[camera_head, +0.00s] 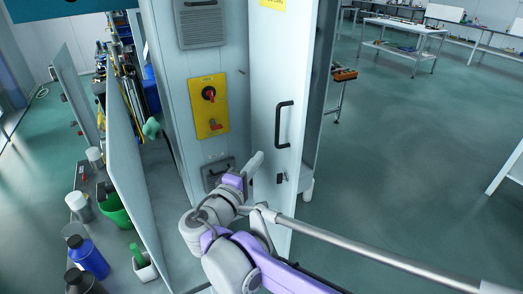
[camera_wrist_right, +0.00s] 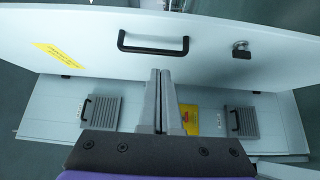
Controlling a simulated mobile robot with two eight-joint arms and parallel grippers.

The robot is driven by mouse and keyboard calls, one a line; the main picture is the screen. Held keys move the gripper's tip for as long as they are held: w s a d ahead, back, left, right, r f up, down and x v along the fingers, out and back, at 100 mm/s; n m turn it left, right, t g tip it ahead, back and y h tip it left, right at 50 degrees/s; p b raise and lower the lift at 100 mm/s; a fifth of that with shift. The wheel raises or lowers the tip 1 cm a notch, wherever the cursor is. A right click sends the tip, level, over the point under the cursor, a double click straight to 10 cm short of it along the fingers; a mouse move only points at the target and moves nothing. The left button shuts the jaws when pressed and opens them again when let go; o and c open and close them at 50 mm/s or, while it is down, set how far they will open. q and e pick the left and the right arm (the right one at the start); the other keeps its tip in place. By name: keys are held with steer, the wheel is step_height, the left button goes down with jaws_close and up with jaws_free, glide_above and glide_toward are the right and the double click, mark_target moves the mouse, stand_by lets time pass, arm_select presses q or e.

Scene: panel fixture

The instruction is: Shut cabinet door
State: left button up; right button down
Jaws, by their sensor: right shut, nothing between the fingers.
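The pale cabinet door (camera_head: 262,85) stands upright in the head view, at an angle to the cabinet's front panel (camera_head: 180,110). It carries a black bar handle (camera_head: 284,123) and a small lock (camera_head: 280,178) below it. In the right wrist view the door (camera_wrist_right: 215,25) crosses the top, with its handle (camera_wrist_right: 153,45) beyond the fingertips. My right gripper (camera_head: 257,160) is shut and empty, left of and below the handle; its fingers (camera_wrist_right: 160,75) overlap the door's edge in the wrist view. I cannot tell whether they touch the door. My left gripper is not in view.
The front panel has a yellow switch plate (camera_head: 210,106) and vents. A thin upright panel (camera_head: 127,160) stands to the left. Floor (camera_head: 420,150) at right is open, with benches behind.

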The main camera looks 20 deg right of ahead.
glide_toward(293, 132)
steer(key=w+d, duration=0.1)
steer(key=w, duration=0.4)
steer(key=shift+s+d+f, duration=0.1)
steer(key=shift+s+d, duration=0.1)
steer(key=shift+d, duration=1.5)
steer(key=shift+s+d, duration=0.1)
steer(key=shift+d, duration=0.1)
